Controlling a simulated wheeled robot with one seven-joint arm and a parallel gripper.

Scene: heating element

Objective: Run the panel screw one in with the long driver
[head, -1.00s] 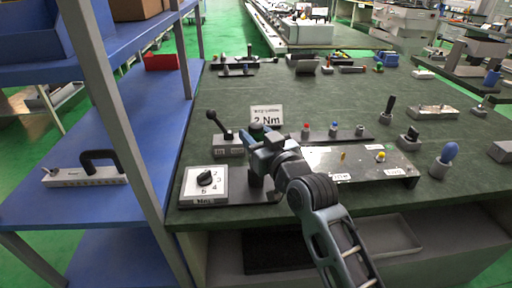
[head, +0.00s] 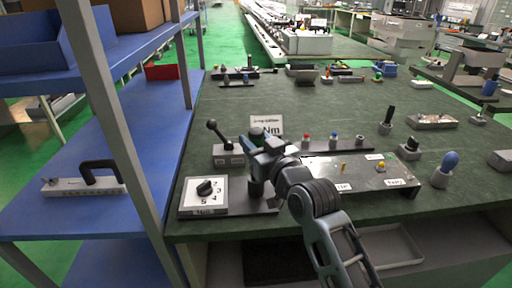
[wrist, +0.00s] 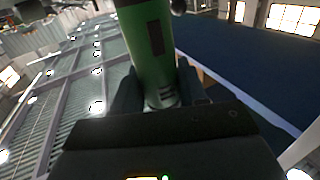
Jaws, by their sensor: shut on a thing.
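My gripper (head: 262,143) is shut on a green cylindrical tool, apparently the long driver. Its green body (wrist: 146,45) stands between the two dark fingers in the wrist view. In the head view only a bit of green (head: 256,134) shows at the top. A dark part (head: 256,188) shows below my gripper, above or on the dial unit's base plate; contact is unclear. The metal panel (head: 318,168) lies to the right of my gripper, with small yellow pieces and white labels on it. I cannot tell which piece is panel screw one.
A white dial box (head: 205,196) sits left of my gripper. A lever block (head: 228,154) and a torque sign (head: 266,124) stand behind. Several small coloured-topped holders line the panel's back edge. A blue-topped holder (head: 446,170) stands right. A shelf post (head: 110,125) rises at left.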

